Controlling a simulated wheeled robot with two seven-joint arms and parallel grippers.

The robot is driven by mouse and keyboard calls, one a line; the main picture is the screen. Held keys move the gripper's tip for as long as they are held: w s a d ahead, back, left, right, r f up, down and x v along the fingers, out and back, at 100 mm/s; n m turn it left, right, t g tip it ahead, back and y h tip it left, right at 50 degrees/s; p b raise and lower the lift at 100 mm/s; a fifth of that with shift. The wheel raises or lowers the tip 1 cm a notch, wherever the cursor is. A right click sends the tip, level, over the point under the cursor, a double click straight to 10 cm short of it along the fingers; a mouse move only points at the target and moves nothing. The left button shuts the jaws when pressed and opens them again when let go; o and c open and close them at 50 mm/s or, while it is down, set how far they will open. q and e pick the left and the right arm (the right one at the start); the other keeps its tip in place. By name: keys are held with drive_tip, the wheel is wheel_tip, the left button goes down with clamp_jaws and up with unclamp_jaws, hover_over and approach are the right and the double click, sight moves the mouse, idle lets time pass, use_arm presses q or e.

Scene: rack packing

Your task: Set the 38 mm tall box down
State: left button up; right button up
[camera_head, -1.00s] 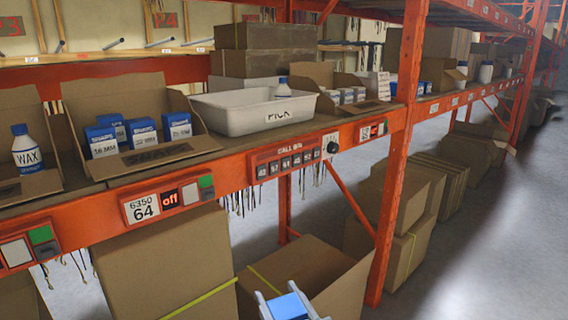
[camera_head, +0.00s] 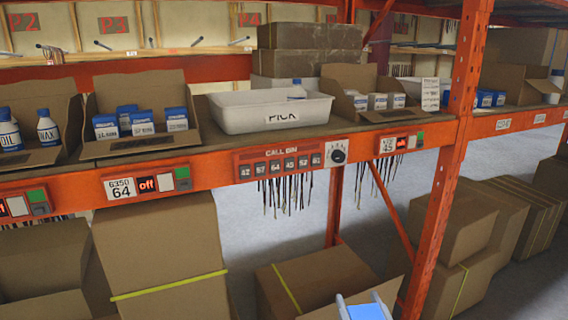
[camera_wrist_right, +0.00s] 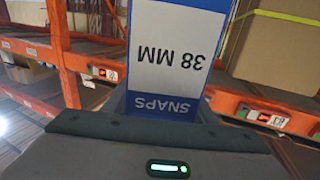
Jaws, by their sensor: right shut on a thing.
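The 38 mm tall box is a blue and white carton marked "SNAPS 38 MM" (camera_wrist_right: 168,60), upside down in the right wrist view. In the head view only its blue end (camera_head: 366,312) shows, at the bottom edge. My right gripper (camera_head: 365,306) is shut on it, in front of the shelf and below the shelf's level. My left gripper is not in view.
The orange shelf beam (camera_head: 215,176) carries a "CALL BIN" panel (camera_head: 290,162). An orange upright (camera_head: 448,170) stands to the right. Another bin (camera_head: 372,114) with small boxes is right of the tote. Large cartons (camera_head: 160,245) stand under the shelf.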

drive_tip(key=shift+d, duration=0.3)
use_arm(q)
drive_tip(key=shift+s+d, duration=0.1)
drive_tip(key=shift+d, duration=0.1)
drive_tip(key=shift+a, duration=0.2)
use_arm(e)
drive_tip(key=shift+a+r, duration=0.1)
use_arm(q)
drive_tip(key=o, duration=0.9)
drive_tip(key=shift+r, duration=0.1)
use_arm(e)
drive_tip(key=shift+r, duration=0.1)
use_arm(q)
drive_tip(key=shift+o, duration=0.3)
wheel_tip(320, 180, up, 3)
drive_tip(key=p, duration=0.3)
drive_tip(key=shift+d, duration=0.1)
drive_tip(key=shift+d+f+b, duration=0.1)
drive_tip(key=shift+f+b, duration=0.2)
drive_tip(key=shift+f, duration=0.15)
use_arm(e)
wheel_tip(320, 180, up, 2)
drive_tip(key=shift+r, duration=0.1)
